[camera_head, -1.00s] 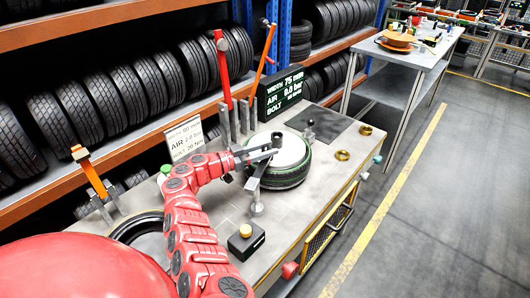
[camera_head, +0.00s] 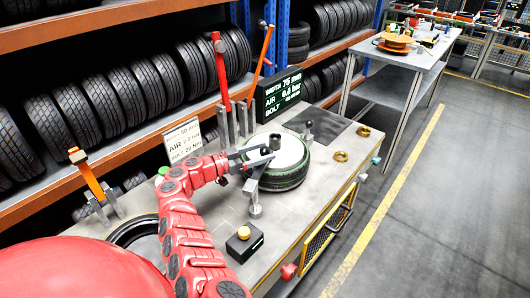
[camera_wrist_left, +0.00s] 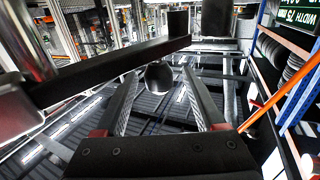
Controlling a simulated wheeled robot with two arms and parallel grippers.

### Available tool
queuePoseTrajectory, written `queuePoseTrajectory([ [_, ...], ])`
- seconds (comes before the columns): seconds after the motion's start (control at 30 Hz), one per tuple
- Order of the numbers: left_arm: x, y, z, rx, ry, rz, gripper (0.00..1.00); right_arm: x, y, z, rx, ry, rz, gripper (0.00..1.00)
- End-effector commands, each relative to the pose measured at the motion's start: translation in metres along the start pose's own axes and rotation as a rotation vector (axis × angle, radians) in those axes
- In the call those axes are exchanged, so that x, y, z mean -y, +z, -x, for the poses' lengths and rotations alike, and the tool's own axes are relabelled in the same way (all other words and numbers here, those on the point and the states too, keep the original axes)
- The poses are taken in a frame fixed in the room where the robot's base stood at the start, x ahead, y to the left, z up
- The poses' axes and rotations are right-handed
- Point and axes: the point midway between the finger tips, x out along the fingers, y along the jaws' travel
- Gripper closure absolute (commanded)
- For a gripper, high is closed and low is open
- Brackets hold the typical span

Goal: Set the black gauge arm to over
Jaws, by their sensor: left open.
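A tyre on a pale wheel (camera_head: 288,152) lies flat on the bench. A short black cylinder (camera_head: 275,142) stands above it, close to my left gripper (camera_head: 268,156). In the left wrist view a long black bar (camera_wrist_left: 105,70), apparently the gauge arm, crosses in from the left, with a dark cylinder (camera_wrist_left: 178,22) at its far end. My left gripper (camera_wrist_left: 165,105) is open there, its two fingers below and apart from each other; a dark round knob (camera_wrist_left: 158,77) shows between their tips. I cannot tell if the fingers touch the bar. My right gripper is not in view.
A display (camera_head: 280,92) reads width 75 mm and air 0.0 bar. A card (camera_head: 184,142) beside it lists width, air and bolt values. Red (camera_head: 220,75) and orange (camera_head: 263,55) levers stand behind the wheel.

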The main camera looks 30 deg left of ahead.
Motion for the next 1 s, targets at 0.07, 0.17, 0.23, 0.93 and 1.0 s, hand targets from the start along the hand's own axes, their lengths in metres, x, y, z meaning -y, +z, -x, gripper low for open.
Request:
queuePoseTrajectory([
  [0.07, 0.0, 0.004, 0.014, 0.004, -0.002, 0.0, 0.28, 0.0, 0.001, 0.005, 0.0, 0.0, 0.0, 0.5],
  [0.17, 0.0, 0.003, 0.04, 0.009, -0.001, -0.002, 0.28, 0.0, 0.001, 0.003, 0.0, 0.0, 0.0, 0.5],
  [0.23, 0.0, 0.003, 0.059, 0.008, 0.0, -0.003, 0.28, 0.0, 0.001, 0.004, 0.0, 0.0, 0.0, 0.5],
  [0.93, -0.001, 0.001, 0.163, 0.002, 0.003, 0.001, 0.28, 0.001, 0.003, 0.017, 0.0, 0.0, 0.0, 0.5],
  [1.0, -0.001, 0.001, 0.162, 0.002, 0.003, 0.001, 0.28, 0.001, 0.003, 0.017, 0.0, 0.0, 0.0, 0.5],
])
